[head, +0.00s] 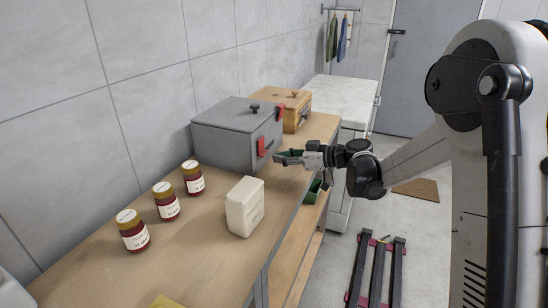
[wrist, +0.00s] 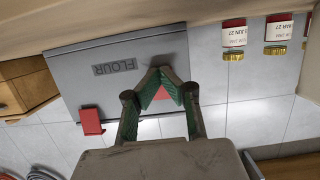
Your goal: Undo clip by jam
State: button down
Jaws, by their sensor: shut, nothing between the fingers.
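A grey box (head: 225,138) with a black knob on its lid stands on the wooden counter. The wrist view shows FLOUR on its face (wrist: 115,68), upside down. Its red clip nearer the jam jars (head: 265,146) lies along the front face; in the wrist view this clip (wrist: 162,94) shows partly between my fingers. The far red clip (head: 281,111) sticks up past the top edge, and it also shows in the wrist view (wrist: 90,121). My gripper (head: 277,158) is shut and empty just in front of the near clip. Contact cannot be told.
Several jam jars (head: 167,201) stand along the wall side. A cream carton (head: 244,207) stands near the counter's front edge. A wooden box (head: 284,104) is beyond the grey box. A green bin (head: 313,191) is below the counter edge.

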jog(key=s+d, duration=0.4)
jog(key=d, duration=0.6)
jog(key=s+d+r+m+h, duration=0.15)
jog(key=s+m+h, duration=0.25)
jog(key=s, duration=0.4)
jog(key=s+r+m+h, duration=0.3)
jog(key=s, duration=0.5)
jog(key=s+d+f+m+t+h, duration=0.1)
jog(key=s+d+m+h, duration=0.2)
jog(key=s, duration=0.6)
jog(key=s+d+m+h, duration=0.3)
jog(key=s+d, duration=0.3)
jog(key=s, duration=0.3)
jog(key=shift+f+m+t+h+p, duration=0.35)
jog(key=shift+f+m+t+h, duration=0.05)
jog(key=shift+h, duration=0.2)
